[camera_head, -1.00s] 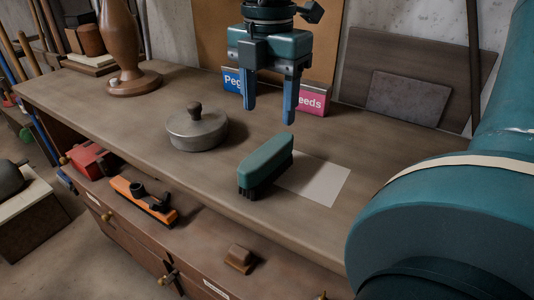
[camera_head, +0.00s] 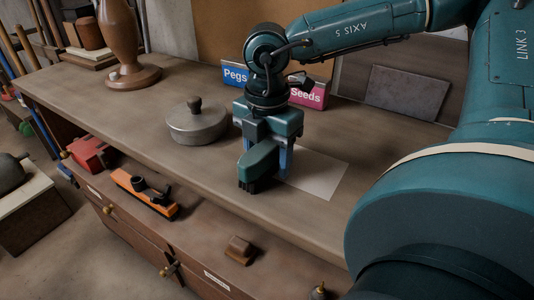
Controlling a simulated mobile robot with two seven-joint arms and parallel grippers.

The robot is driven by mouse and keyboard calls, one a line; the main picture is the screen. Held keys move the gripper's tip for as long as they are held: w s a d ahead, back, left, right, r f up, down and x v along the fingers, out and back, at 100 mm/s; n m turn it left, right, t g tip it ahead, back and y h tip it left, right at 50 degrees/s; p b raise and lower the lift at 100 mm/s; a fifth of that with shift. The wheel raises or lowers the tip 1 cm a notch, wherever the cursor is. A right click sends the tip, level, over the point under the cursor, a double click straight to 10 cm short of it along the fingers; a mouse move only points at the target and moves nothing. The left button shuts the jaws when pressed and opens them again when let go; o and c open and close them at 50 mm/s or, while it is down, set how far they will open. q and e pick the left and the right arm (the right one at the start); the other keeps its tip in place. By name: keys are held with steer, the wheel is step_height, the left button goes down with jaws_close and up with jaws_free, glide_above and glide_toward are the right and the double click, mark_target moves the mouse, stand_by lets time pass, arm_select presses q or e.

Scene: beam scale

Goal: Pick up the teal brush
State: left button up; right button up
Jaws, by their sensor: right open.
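The teal brush (camera_head: 259,164) stands on the bench top with its dark bristles down, partly over the left end of a pale sheet (camera_head: 318,178). My right gripper (camera_head: 265,152) points down over the far part of the brush. It is open, with a blue finger on the right side of the brush and the other finger at its left, mostly hidden. I cannot tell whether the fingers touch the brush. My left gripper is not in view.
A round lidded metal pot (camera_head: 197,124) stands left of the brush. Blue "Pegs" (camera_head: 234,76) and pink "Seeds" (camera_head: 308,94) boxes stand behind. A wooden post (camera_head: 123,45) is at the back left. An orange plane (camera_head: 145,193) and a small wooden block (camera_head: 239,250) lie on the lower shelf.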

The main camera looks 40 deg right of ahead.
steer(key=shift+c, duration=0.2)
steer(key=c, duration=1.1)
steer(key=shift+r, duration=0.15)
step_height(320, 180, up, 28)
steer(key=shift+p, duration=0.35)
